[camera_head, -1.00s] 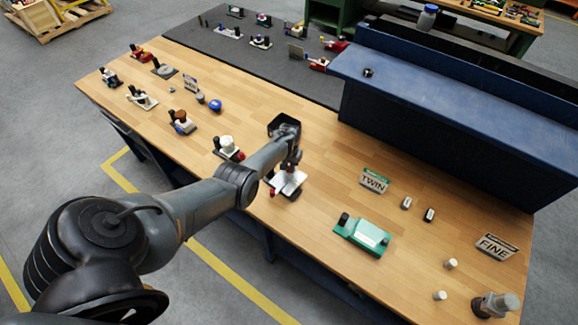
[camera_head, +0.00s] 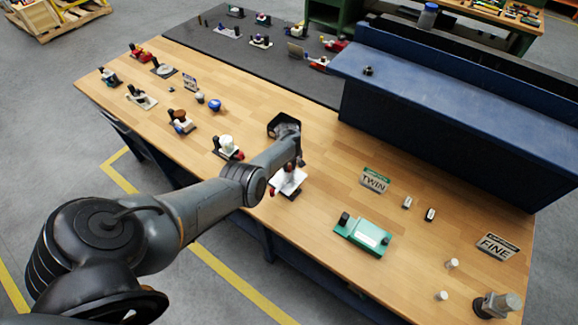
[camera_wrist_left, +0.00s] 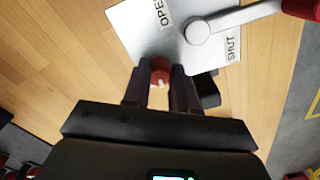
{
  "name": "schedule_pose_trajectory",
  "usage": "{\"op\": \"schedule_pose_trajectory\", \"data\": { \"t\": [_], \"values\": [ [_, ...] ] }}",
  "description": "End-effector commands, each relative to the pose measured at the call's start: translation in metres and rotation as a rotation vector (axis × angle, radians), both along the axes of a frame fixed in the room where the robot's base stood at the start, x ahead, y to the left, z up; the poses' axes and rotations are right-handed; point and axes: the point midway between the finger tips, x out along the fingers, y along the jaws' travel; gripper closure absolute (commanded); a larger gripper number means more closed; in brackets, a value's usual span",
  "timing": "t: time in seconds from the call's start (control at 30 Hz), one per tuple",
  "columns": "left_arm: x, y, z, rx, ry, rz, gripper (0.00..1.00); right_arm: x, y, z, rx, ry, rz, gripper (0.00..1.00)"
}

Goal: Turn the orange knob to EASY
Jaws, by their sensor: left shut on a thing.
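My left gripper (camera_wrist_left: 162,92) is shut on a red-orange knob (camera_wrist_left: 160,70) at the edge of a white plate in the left wrist view. The fingers cover most of the knob, and its top shows a small white mark. The white plate (camera_wrist_left: 140,35) carries the words OPEN and SHUT and a grey lever with a red grip. No EASY label is readable. In the head view my left gripper (camera_head: 289,168) is over the white device (camera_head: 288,183) near the table's front edge, and my wrist partly hides it. My right gripper is out of view.
A green device (camera_head: 362,236), a TWIN sign (camera_head: 375,180) and a FINE sign (camera_head: 496,246) stand to the right. A white-and-red device (camera_head: 228,148) stands close on the left. A blue raised shelf (camera_head: 460,115) runs along the back right.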

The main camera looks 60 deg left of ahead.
Motion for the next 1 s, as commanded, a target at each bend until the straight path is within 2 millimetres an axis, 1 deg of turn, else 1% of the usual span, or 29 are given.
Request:
{"op": "schedule_pose_trajectory", "data": {
  "t": [0.2, 0.6, 0.63, 0.8, 1.0],
  "values": [
    [-0.0001, 0.0001, -0.0001, 0.0, 0.0, 0.042, 1.0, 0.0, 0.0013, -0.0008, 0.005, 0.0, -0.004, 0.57],
    [-0.0001, 0.0001, 0.0001, 0.0, 0.0, 0.048, 1.0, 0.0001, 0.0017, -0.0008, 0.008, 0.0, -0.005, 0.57],
    [-0.0001, 0.0002, 0.0001, 0.0, 0.0, 0.048, 0.72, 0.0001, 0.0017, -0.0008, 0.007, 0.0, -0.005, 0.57],
    [-0.0001, 0.0001, 0.0001, 0.0, 0.0, 0.047, 0.47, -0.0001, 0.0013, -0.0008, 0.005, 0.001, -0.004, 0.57],
    [-0.0001, 0.0001, 0.0001, 0.0, 0.0, 0.047, 0.47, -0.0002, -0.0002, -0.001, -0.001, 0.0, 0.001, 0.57]
  ]
}}
